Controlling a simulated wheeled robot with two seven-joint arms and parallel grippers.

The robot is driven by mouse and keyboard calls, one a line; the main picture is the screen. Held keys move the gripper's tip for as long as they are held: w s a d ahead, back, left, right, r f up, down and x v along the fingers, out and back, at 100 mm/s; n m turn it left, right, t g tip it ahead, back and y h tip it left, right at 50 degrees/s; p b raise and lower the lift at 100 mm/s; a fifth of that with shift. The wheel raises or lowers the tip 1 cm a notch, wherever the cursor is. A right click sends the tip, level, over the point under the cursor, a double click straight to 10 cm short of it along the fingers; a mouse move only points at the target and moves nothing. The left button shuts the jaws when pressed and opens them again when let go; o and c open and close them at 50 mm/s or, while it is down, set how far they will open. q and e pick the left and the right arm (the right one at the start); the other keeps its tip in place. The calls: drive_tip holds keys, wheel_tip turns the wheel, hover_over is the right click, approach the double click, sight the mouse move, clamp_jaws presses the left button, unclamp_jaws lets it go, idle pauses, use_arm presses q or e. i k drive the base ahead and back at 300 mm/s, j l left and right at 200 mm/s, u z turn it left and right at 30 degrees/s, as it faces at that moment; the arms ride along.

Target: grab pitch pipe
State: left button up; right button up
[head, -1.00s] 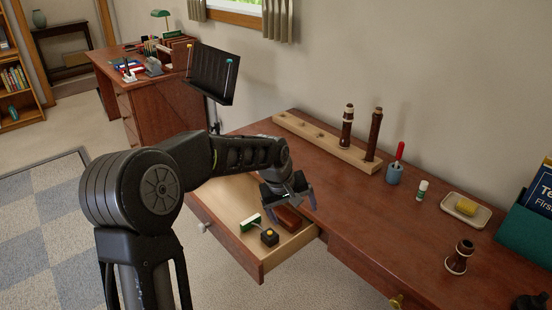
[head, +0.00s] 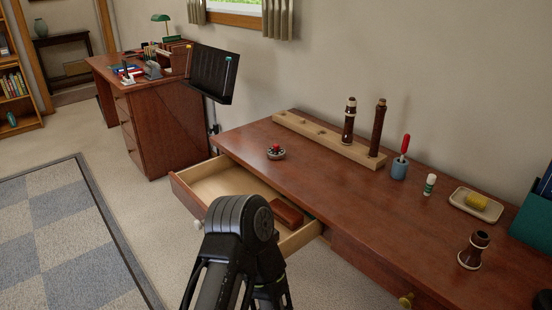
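A small round disc with a red top (head: 276,152), which looks like the pitch pipe, lies on the brown desk (head: 330,185) near its front edge, behind the open drawer (head: 222,184). My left arm stands up from the bottom middle in front of the drawer, its joint bent and the far links pointing down. My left gripper is out of sight below or behind that arm. My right gripper is not in view. A red-brown case (head: 287,212) lies in the drawer; the drawer's front part is hidden by my arm.
Behind the disc is a wooden peg rack (head: 330,142) with two dark instrument joints standing in it. To the right are a blue cup (head: 399,169) with a red-handled tool, a small tube (head: 429,185), a sponge dish (head: 475,204) and a dark bell piece (head: 473,250).

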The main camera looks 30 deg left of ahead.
sight(271, 154)
drive_tip(key=j+z, duration=0.3)
drive_tip(key=j, duration=0.4)
drive_tip(key=k+j+z, duration=0.15)
drive_tip(key=j+z, duration=0.15)
drive_tip(key=j, duration=0.4)
